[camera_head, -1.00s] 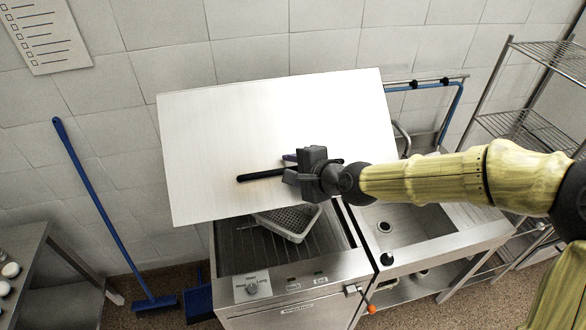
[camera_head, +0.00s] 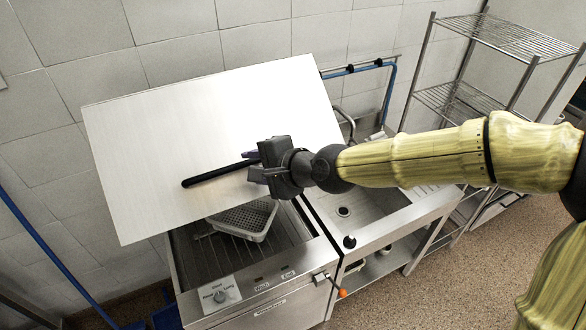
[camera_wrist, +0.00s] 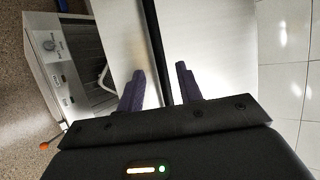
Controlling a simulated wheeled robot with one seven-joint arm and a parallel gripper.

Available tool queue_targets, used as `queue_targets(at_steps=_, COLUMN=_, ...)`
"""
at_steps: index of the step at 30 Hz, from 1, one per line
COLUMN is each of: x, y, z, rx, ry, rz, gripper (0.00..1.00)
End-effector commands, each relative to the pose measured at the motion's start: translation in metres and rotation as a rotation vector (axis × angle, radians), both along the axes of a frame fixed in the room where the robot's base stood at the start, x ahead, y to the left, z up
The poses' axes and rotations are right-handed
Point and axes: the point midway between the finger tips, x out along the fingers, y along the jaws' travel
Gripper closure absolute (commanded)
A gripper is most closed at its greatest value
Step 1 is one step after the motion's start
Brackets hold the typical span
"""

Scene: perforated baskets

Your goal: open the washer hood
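The washer hood (camera_head: 150,130) is a large flat steel panel. It stands raised and tilted above the washer body (camera_head: 263,310), leaving the front open. Its black bar handle (camera_head: 205,177) crosses the lower part of the panel. My gripper (camera_head: 255,163) is at the right part of this handle. In the wrist view, the handle (camera_wrist: 154,45) runs between my gripper's two purple fingers (camera_wrist: 161,82). The fingers stand apart, with a gap visible on either side of the handle. The handle's right end is hidden behind my gripper in the head view.
A grey perforated basket (camera_head: 245,220) sits inside the washer. A sink counter (camera_head: 385,228) adjoins it on the right, and a wire shelf rack (camera_head: 510,40) stands farther right. A blue broom handle (camera_head: 35,240) leans at the left. Floor is clear at lower right.

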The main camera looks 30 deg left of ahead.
Motion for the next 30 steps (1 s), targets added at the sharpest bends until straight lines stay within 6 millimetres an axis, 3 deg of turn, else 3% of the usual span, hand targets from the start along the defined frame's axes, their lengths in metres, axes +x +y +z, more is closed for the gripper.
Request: queue_targets(at_steps=30, x=-0.005, y=-0.079, z=0.045, rx=0.001, ry=0.000, rz=-0.004, gripper=0.64)
